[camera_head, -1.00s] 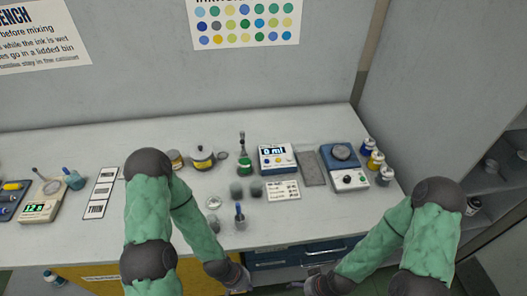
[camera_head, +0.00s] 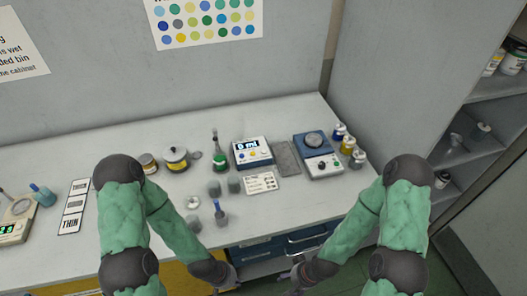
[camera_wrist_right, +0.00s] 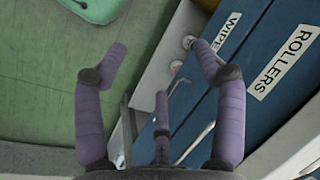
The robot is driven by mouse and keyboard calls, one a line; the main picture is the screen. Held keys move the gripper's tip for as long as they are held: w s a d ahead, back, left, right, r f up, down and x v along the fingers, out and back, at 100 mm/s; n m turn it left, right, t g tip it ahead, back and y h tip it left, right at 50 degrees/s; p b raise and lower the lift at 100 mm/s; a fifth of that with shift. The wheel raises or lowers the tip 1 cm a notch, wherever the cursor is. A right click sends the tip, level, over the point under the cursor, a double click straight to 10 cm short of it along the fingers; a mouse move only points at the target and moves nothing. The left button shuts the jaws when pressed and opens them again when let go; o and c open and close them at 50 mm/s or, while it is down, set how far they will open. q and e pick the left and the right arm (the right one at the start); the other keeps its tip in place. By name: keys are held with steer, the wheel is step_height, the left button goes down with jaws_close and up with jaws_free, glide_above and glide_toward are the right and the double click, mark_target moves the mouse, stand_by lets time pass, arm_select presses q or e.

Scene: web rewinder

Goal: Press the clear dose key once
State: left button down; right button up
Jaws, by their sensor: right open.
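The dosing unit (camera_head: 252,152) is a small white and blue box on the bench, with a display reading "0 ml". Small coloured keys (camera_head: 253,155) sit under the display, too small to tell which is the clear dose key. My left gripper (camera_head: 232,284) is low at the bench's front edge, well short of the unit; its fingers are too small and dark to read. My right gripper (camera_head: 292,281) is also low, in front of the drawers. In the right wrist view my right gripper (camera_wrist_right: 155,65) has its purple fingers spread, with nothing between them.
A printed card (camera_head: 261,183) lies in front of the unit and a grey pad (camera_head: 288,158) to its right. A blue scale (camera_head: 317,150) and several small bottles stand further right. Grey cups (camera_head: 234,185) and a green-based flask (camera_head: 220,160) stand left. Blue drawers (camera_wrist_right: 245,75) are below.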

jaws_close()
stand_by(1.1)
